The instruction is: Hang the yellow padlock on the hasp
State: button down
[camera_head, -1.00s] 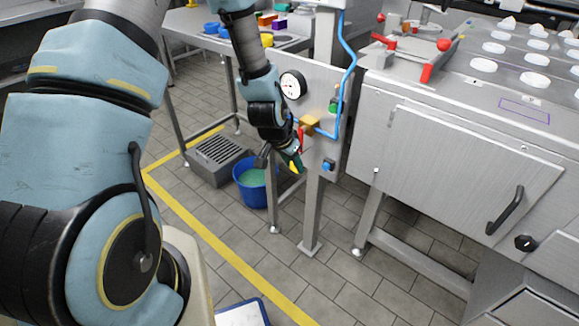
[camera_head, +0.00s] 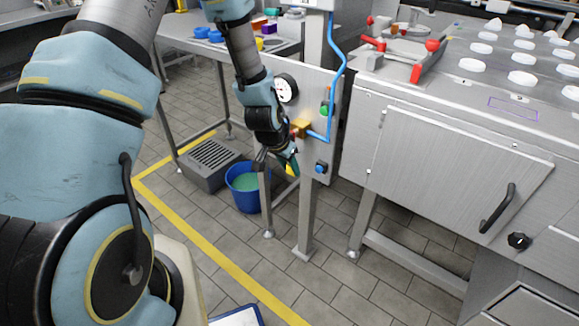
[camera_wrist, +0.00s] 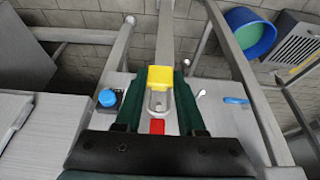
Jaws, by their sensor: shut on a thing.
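The yellow padlock (camera_wrist: 160,77) is between the green fingers of my gripper (camera_wrist: 160,92) in the wrist view, its grey shackle pointing down the picture. My gripper is shut on it. In the head view the padlock (camera_head: 290,169) shows as a small yellow patch beside my gripper (camera_head: 293,160), in front of the grey panel. A red part (camera_wrist: 157,127) lies just below the shackle in the wrist view. Whether the shackle touches it cannot be told. I cannot clearly make out the hasp; my gripper covers part of that area.
The grey panel (camera_head: 312,95) carries a gauge (camera_head: 286,88), a brass-coloured block (camera_head: 301,128), a green button (camera_head: 324,109), a blue button (camera_head: 321,167) and a blue hose (camera_head: 337,80). A blue bucket (camera_head: 247,198) stands below left. A steel cabinet (camera_head: 445,165) is close on the right.

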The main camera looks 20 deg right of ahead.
jog(key=shift+c, duration=2.1)
grip_release()
jog(key=v, duration=1.1)
jog(key=s+a+r+n+y+p, duration=0.1)
jog(key=a+r+n+p, duration=0.2)
jog(key=a+r, duration=0.3)
jog(key=a+r+n+y+p, duration=0.1)
jog(key=a+r+n+p, duration=0.2)
jog(key=a, duration=0.9)
jog(key=s+a+r+n+y+p, duration=0.1)
jog(key=a+r+n+p, duration=0.2)
jog(key=a+r, duration=0.7)
jog(key=shift+s+n+g+y, duration=0.3)
jog(key=shift+s+n+y, duration=0.1)
jog(key=shift+n, duration=0.7)
jog(key=shift+w+r, duration=0.1)
jog(key=shift+r, duration=0.05)
